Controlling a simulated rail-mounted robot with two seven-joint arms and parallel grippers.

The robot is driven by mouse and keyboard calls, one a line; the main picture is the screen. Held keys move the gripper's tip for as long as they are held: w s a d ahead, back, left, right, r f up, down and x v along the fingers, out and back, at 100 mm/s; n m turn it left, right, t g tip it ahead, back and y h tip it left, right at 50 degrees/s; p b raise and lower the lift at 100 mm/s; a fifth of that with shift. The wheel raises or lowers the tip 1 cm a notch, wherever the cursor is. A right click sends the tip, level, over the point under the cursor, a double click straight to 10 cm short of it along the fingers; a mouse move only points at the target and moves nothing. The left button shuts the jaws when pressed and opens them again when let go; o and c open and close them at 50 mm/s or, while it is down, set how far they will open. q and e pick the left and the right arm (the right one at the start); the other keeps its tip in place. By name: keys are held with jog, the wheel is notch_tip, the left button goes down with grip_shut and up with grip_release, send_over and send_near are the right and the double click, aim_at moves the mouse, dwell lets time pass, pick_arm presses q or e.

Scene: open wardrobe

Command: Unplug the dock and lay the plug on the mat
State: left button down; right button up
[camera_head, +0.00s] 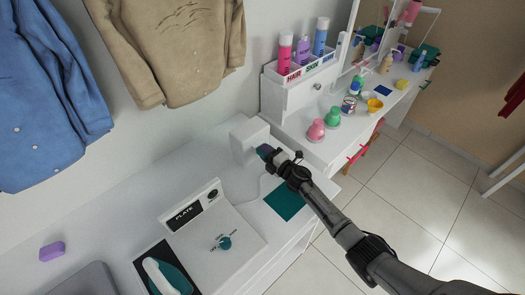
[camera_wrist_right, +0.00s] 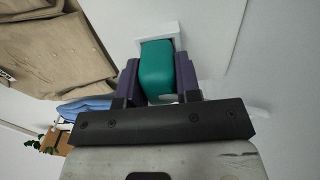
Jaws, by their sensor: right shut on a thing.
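The white dock (camera_head: 245,140) stands on the white counter against the wall, in the middle of the head view. My right gripper (camera_head: 265,152) reaches to its front side and is shut. In the right wrist view its purple fingers are on both sides of the teal plug (camera_wrist_right: 157,75). The plug's far end meets the white dock face (camera_wrist_right: 161,30); I cannot tell how deep it sits. The teal mat (camera_head: 286,203) lies flat and bare on the counter, below and right of the dock. My left gripper is not in view.
A white panel marked PLATE (camera_head: 185,213) with a teal knob and a teal-and-white iron (camera_head: 165,277) are at the front left. A purple block (camera_head: 52,251) lies far left. A vanity with bottles (camera_head: 303,50) stands at the right back. Shirts (camera_head: 180,40) hang above the counter.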

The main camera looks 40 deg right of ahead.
jog(key=shift+s, duration=0.3)
jog(key=shift+d, duration=0.1)
jog(key=shift+s, duration=0.25)
jog(key=shift+s+p, duration=0.2)
jog(key=shift+p, duration=0.1)
dwell(0.4)
jog(key=shift+s, duration=0.3)
dwell(0.4)
jog(key=shift+s+d, duration=0.1)
jog(key=shift+s, duration=0.05)
